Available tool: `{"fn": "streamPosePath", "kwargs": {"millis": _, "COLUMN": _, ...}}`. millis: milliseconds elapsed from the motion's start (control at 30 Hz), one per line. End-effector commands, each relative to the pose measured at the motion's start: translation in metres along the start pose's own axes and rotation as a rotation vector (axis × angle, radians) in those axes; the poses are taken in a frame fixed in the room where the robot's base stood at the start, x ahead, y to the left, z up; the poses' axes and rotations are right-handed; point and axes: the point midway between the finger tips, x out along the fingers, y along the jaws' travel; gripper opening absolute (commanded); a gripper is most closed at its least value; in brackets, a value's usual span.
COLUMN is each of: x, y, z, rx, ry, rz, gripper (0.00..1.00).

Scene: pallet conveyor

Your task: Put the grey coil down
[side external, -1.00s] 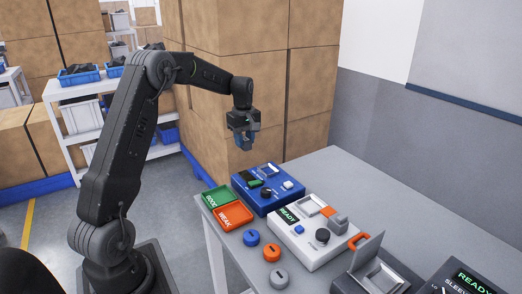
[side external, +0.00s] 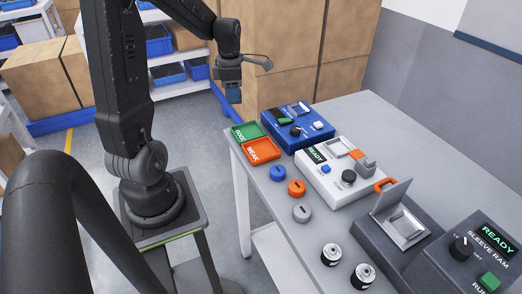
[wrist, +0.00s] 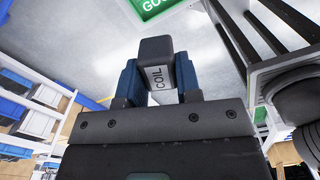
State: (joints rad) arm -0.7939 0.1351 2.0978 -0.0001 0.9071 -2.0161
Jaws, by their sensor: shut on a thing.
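The grey coil (wrist: 157,52), a dark grey block with a pale COIL label, is held between the blue fingers of my gripper (wrist: 158,82). In the side view my gripper (side external: 233,95) hangs in the air, fingers down, to the upper left of the trays. The coil cannot be made out clearly there. A green GOOD tray (side external: 236,131) and an orange WEAK tray (side external: 248,154) sit at the table's left end. The green tray also shows at the top of the wrist view (wrist: 150,6), beyond the coil.
A blue device (side external: 318,138) and a white READY device (side external: 318,178) stand beside the trays. Blue, orange and grey discs (side external: 301,213) lie near the front edge. A dark lidded fixture (side external: 390,232) and two metal cylinders (side external: 331,254) are nearer. Cartons stand behind the table.

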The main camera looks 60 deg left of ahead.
Motion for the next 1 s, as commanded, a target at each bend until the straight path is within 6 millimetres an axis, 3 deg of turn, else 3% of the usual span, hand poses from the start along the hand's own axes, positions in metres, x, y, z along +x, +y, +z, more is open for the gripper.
{"fn": "streamPosePath", "kwargs": {"millis": 200, "x": 0.009, "y": -0.029, "z": -0.021, "rx": -0.264, "ry": 0.000, "rz": 0.000, "gripper": 0.06}}
{"fn": "streamPosePath", "kwargs": {"millis": 367, "x": 0.015, "y": -0.037, "z": -0.019, "rx": -0.327, "ry": 0.000, "rz": -0.001, "gripper": 0.06}}
{"fn": "streamPosePath", "kwargs": {"millis": 800, "x": 0.069, "y": -0.071, "z": 0.062, "rx": -0.326, "ry": 0.003, "rz": -0.002, "gripper": 0.06}}
{"fn": "streamPosePath", "kwargs": {"millis": 1000, "x": 0.081, "y": -0.078, "z": 0.082, "rx": -0.331, "ry": 0.001, "rz": 0.000, "gripper": 0.06}}
